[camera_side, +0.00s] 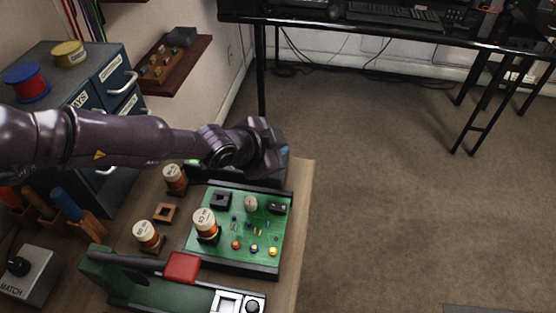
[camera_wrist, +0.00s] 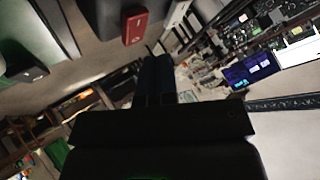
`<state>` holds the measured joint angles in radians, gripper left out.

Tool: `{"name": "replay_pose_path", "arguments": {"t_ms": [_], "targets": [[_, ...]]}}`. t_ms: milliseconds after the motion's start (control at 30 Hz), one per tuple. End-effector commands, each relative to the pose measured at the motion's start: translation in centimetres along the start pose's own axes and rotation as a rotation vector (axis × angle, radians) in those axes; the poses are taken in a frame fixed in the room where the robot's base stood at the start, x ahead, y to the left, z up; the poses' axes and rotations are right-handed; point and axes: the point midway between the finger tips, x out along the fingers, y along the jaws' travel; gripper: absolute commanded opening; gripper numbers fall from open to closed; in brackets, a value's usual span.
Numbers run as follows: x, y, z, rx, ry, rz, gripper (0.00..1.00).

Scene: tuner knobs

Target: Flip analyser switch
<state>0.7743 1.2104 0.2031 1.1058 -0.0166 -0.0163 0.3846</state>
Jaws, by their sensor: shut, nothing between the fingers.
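My gripper (camera_side: 278,148) is above the back edge of the bench, just beyond the green circuit board. Its fingers look shut and empty in the wrist view (camera_wrist: 156,75). A dark device (camera_side: 240,176) with a bluish patch sits under and behind the gripper, mostly hidden by my arm. I cannot tell whether it is the analyser, and no switch shows on it. A red labelled part (camera_wrist: 134,24) shows near the top of the wrist view, apart from the fingers.
The green circuit board (camera_side: 225,240) carries small parts and a white-capped tube (camera_side: 205,222). Two more such tubes (camera_side: 174,178) (camera_side: 147,235) stand to its left. A grey MATCH box (camera_side: 28,272) is at front left. Blue drawers (camera_side: 115,85) stand behind my arm. Open floor lies right.

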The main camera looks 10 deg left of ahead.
Motion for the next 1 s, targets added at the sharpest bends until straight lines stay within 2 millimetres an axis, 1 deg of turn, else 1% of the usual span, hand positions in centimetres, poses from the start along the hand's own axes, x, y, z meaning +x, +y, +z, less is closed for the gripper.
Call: {"name": "replay_pose_path", "arguments": {"t_ms": [367,633,1000], "targets": [[0.02,0.02,0.02,0.0,0.0,0.0,0.0],[0.57,0.43,0.45,0.0,-0.001,0.0,0.0],[0.61,0.45,0.44,0.0,0.0,0.0,0.0]]}}
